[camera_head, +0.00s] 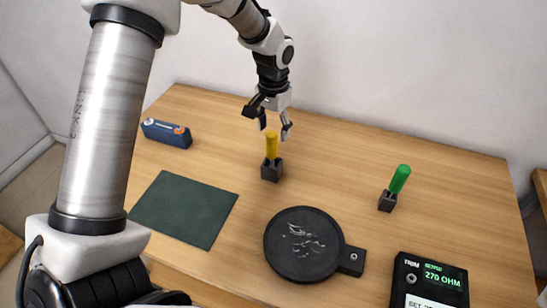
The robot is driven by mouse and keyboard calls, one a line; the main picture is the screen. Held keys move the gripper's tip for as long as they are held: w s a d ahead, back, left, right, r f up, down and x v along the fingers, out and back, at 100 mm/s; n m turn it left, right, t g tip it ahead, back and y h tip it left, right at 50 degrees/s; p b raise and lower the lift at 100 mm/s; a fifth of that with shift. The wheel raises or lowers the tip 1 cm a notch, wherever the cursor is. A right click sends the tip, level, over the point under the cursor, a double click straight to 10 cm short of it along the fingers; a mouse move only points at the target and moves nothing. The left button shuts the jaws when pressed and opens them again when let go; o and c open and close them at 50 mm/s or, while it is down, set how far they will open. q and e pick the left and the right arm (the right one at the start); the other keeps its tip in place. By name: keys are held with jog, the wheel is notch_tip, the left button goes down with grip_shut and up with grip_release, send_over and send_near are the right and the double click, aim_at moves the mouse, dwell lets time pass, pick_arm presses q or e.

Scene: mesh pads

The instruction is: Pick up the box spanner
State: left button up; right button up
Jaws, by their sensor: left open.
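A tool with a yellow handle (271,146) stands upright in a small dark block holder (271,170) near the middle of the table. A tool with a green handle (400,179) stands, leaning a little right, in a similar dark holder (387,202) at the right. Their lower ends are hidden in the holders, so I cannot tell which one is the box spanner. My left gripper (275,127) is open and empty, pointing down with its fingertips around or just above the top of the yellow handle. I see no clear contact. My right gripper is not in view.
A black round pad (290,261) with pale marks lies at the front. A green mat (185,208) lies left, and a blue case (166,133) at the back left. A black meter (430,282) reads 270 OHM. Bare wooden table (335,165) separates the two holders.

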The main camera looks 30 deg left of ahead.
aim_at(272, 150)
pick_arm(q)
jog(key=f, duration=0.2)
jog(key=f+p, duration=0.1)
jog(key=f, duration=0.1)
jog(key=f+p, duration=0.1)
jog(key=f, duration=0.2)
jog(key=shift+s+d, duration=0.1)
jog(key=shift+s, duration=0.3)
jog(key=shift+f, duration=0.2)
jog(key=shift+s+r, duration=0.1)
grip_shut()
